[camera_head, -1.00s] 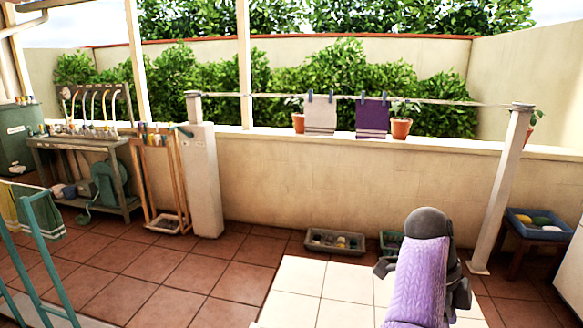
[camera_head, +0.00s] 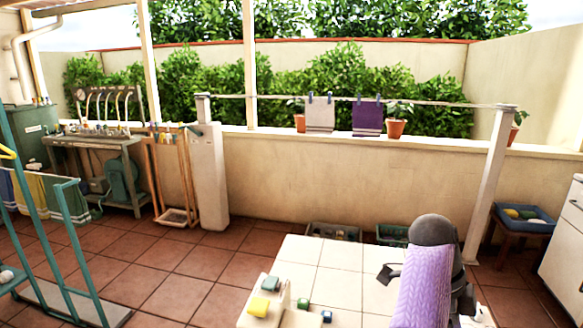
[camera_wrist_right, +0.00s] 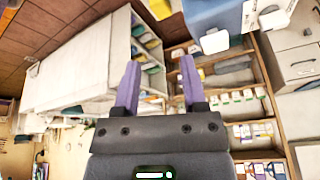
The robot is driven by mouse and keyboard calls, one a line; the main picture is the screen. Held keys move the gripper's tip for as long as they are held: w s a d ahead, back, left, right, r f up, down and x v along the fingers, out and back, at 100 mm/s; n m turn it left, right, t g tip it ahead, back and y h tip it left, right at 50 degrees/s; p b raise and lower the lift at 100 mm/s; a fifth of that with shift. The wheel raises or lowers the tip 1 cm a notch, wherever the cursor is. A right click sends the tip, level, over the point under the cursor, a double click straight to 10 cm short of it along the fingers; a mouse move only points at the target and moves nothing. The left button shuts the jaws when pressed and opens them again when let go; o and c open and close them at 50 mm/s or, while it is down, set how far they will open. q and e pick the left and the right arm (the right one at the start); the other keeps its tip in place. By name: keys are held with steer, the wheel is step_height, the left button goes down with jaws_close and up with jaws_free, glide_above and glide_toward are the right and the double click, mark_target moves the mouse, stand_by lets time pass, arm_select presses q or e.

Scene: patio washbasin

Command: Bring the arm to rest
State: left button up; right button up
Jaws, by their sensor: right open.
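My right arm (camera_head: 425,275), with a purple sleeve and a dark grey rounded joint, rises at the lower right of the head view, in front of the pale tiled counter (camera_head: 340,255). Beyond the fingers are shelves (camera_wrist_right: 240,110) with small packages and a white cabinet (camera_wrist_right: 80,65). My left arm and gripper are not in view.
A green drying rack (camera_head: 75,240) stands at left. A white cabinet (camera_head: 563,235) and a stool with a blue tray (camera_head: 524,219) stand at right. Floor between rack and counter is clear.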

steer(key=s+d+f+n+t+h, duration=0.2)
steer(key=s+d+f+n+t, duration=0.1)
steer(key=s+f+n, duration=0.75)
steer(key=s+a+f+n+t+y, duration=0.25)
steer(key=s+a+n+y, duration=0.35)
steer(key=s+a+n, duration=0.85)
step_height(320, 180, down, 25)
steer(key=s+d+n+g+b, duration=0.1)
steer(key=d+n+g+b, duration=0.1)
steer(key=b, duration=0.4)
arm_select(q)
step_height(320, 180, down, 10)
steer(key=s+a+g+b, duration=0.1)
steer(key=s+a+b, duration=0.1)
steer(key=b, duration=0.2)
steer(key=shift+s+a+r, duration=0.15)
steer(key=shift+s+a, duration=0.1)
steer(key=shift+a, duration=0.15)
arm_select(e)
steer(key=s+d+f+g, duration=0.1)
steer(key=s+d+f, duration=0.1)
steer(key=s+f, duration=0.5)
steer(key=s+d+f+h, duration=0.1)
steer(key=s+d+f, duration=0.1)
steer(key=s+f, duration=0.5)
steer(key=shift+s+d+n+g, duration=0.3)
steer(key=shift+s+n+g, duration=0.1)
steer(key=shift+s, duration=0.15)
